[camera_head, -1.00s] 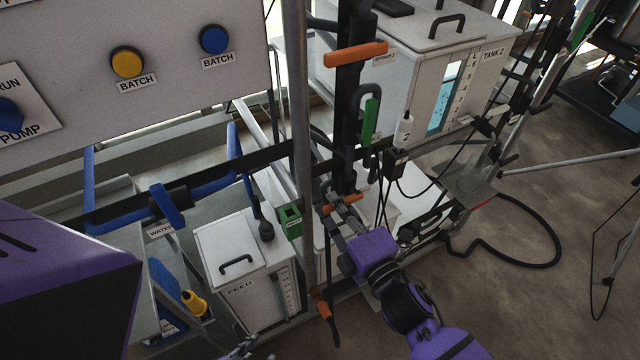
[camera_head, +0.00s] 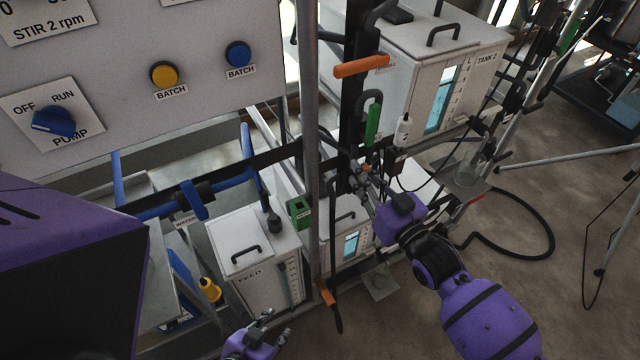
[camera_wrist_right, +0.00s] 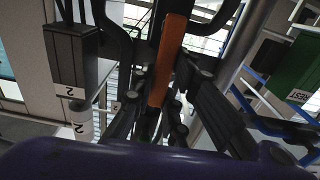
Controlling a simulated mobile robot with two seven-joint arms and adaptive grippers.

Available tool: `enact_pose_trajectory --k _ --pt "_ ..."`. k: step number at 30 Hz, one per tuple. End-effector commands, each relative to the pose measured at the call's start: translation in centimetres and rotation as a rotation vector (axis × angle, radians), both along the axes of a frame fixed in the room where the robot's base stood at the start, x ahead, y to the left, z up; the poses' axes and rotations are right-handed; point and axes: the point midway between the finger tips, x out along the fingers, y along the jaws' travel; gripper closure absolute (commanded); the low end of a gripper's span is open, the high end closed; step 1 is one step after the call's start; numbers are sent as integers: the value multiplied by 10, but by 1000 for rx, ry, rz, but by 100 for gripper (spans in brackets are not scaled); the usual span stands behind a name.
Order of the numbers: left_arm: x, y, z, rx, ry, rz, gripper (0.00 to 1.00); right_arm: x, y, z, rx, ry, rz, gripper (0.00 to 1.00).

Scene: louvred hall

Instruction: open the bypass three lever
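An orange lever (camera_wrist_right: 167,60) lies between the fingers of my right gripper (camera_wrist_right: 158,100) in the right wrist view. In the head view only a small orange bit (camera_head: 366,167) shows at that gripper (camera_head: 364,178), beside the dark post; the rest is hidden. I cannot tell whether the fingers press on the lever, nor read its label. A second orange lever (camera_head: 361,66) lies across the post higher up. A third orange piece (camera_head: 327,298) sits low on the frame. My left gripper (camera_head: 274,326) is low in the picture, fingers apart and empty.
A green handle (camera_head: 372,125) hangs on the post above my right gripper. A green holder (camera_head: 299,212) and a grey upright pole (camera_head: 309,120) stand left of it. The FEED tank (camera_head: 235,232) is near my left gripper. A black hose (camera_head: 552,225) lies on the right.

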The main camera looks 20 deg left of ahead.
Motion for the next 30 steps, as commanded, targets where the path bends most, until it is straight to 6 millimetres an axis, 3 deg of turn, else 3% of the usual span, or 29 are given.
enact_pose_trajectory --k 4,14,30 --pt "3 -3 1 -6 -5 5 68 0 0 0 -2 -1 -1 65" --pt "5 -4 3 -10 -10 10 68 -2 -3 0 -3 -2 0 65" --pt "24 0 26 2 -59 -3 68 -39 -51 2 -2 -5 0 65"
